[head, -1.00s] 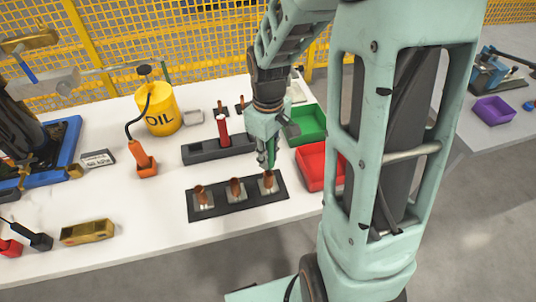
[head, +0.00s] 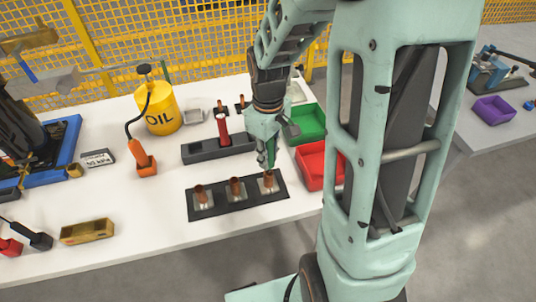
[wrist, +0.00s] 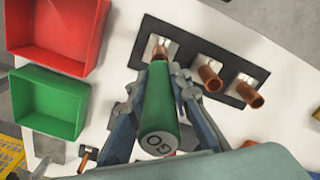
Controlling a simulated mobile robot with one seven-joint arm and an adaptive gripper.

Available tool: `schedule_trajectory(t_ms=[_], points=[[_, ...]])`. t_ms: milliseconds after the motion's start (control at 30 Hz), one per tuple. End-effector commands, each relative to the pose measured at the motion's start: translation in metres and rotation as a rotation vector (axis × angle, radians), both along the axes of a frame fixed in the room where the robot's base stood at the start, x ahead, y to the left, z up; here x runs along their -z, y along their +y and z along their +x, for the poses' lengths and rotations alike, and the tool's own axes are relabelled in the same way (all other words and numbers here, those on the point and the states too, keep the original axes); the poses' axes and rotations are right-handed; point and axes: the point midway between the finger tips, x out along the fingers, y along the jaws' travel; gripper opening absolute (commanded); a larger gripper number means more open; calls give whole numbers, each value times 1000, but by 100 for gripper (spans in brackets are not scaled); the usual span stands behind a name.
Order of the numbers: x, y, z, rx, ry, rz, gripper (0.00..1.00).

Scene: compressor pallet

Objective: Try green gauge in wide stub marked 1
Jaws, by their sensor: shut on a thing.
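My gripper (head: 267,152) is shut on the green gauge (wrist: 158,105), whose near end is marked GO in the wrist view. Three copper stubs stand on a black plate (head: 237,208). The gauge points down at the right stub (head: 269,179) in the head view, which is the left stub (wrist: 160,52) in the wrist view. Its tip is at or just over that stub's mouth; I cannot tell whether it is inside. The middle stub (head: 235,187) and the left stub (head: 202,196) are empty on top. The stub numbers are not readable.
A red bin (head: 318,168) and a green bin (head: 307,124) stand close right of my gripper. A dark block (head: 200,152) with a red-handled gauge (head: 223,129) is behind. An oil can (head: 160,110) stands further left. The table front is clear.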

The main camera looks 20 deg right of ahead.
Motion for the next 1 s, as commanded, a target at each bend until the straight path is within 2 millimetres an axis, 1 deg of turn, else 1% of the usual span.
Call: schedule_trajectory(t_ms=[1000], points=[[27,0,0,0,1,-1,0]])
